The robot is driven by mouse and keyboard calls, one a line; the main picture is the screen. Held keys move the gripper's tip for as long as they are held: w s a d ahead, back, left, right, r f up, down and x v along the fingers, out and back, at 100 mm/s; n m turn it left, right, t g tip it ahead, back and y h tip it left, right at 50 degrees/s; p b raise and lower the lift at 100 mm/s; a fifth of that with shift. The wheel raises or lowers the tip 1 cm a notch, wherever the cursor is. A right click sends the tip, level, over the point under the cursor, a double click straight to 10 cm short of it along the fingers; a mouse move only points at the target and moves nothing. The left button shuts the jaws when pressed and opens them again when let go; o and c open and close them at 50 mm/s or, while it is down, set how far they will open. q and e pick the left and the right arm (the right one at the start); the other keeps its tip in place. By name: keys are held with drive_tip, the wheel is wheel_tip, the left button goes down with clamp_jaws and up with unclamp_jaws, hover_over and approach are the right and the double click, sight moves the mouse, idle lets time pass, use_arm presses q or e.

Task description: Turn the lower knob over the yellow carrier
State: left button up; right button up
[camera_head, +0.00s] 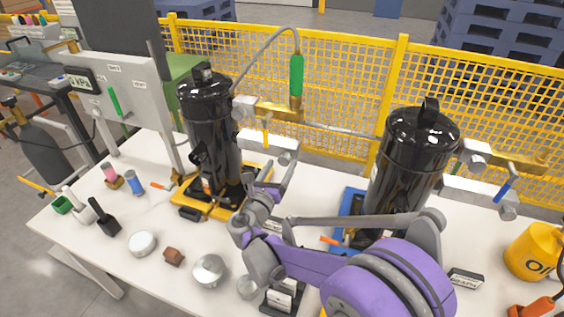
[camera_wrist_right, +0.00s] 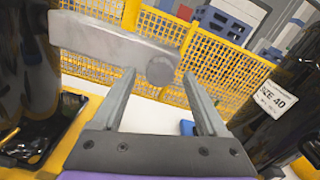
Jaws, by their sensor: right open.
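The yellow carrier (camera_head: 186,197) stands on the white table, bearing a black compressor (camera_head: 208,115). To the right of that compressor, a grey bar (camera_head: 262,141) ends in a round grey lower knob (camera_head: 288,156). In the right wrist view the knob (camera_wrist_right: 160,70) shows as a round disc on the bar, between the fingertips in the picture. My right gripper (camera_head: 275,178) is open, its fingers reaching up close to the knob. In the wrist view the gripper (camera_wrist_right: 160,78) holds nothing; I cannot tell whether a finger touches the knob. My left gripper is not in view.
Above the bar sits a brass valve (camera_head: 275,111) with a green-gripped hose (camera_head: 296,75). A second black compressor (camera_head: 408,165) stands close on the right over a blue carrier (camera_head: 347,202). Small loose items, including a tin (camera_head: 208,270), cover the front left. Yellow fencing (camera_head: 345,85) is behind.

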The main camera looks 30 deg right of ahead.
drive_tip(key=shift+x, duration=1.05)
clamp_jaws()
